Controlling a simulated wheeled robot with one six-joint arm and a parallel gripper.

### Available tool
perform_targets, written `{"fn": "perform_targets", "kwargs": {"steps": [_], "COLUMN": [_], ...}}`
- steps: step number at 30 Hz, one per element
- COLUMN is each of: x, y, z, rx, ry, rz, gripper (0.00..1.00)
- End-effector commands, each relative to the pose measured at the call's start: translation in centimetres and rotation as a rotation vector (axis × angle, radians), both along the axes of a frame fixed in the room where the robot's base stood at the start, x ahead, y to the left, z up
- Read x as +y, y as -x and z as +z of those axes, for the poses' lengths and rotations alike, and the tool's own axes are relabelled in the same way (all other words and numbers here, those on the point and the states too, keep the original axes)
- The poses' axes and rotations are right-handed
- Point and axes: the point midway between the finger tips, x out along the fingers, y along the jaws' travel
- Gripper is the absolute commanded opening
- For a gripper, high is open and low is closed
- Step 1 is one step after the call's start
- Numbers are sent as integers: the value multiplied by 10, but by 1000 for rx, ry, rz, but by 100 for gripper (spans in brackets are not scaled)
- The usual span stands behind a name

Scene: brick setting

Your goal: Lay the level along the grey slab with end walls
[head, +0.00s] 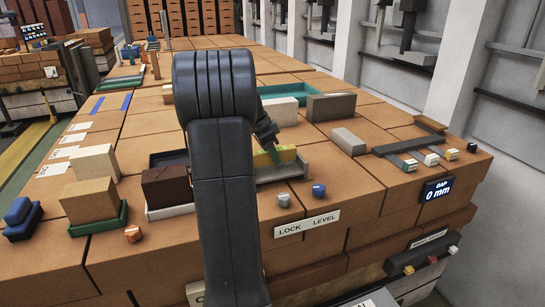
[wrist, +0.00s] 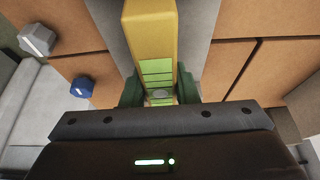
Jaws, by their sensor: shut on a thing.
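The yellow level (head: 287,155) is at the grey slab with end walls (head: 291,172), behind the LOCK LEVEL label in the head view. My gripper (head: 271,152) is shut on the level, its green fingers on either side. In the wrist view the yellow level (wrist: 149,25) runs up from between the fingers (wrist: 159,93), with light green bands along it. Grey slab surface (wrist: 197,38) shows on both sides of the level, and the two look in line. I cannot tell whether the level touches the slab. My arm hides part of the slab in the head view.
A grey knob (head: 284,200) and a blue knob (head: 319,190) stand just in front of the slab. A brown block (head: 166,187) in a tray is to the left. The GAP display (head: 437,189) reads 0 mm.

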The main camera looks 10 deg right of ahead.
Motion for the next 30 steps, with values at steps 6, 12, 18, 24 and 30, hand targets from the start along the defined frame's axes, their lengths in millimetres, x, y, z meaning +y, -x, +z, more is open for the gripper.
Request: {"fn": "perform_targets", "kwargs": {"steps": [6, 12, 18, 24, 30], "x": [0, 0, 0, 0, 2], "y": [0, 0, 0, 0, 0], "z": [-14, -15, -17, -17, -10], "rx": [-2, -2, -1, -1, -4], "ry": [0, 0, 0, 0, -1], "rz": [1, 1, 0, 0, 2], "gripper": [0, 0, 49, 49, 49]}}
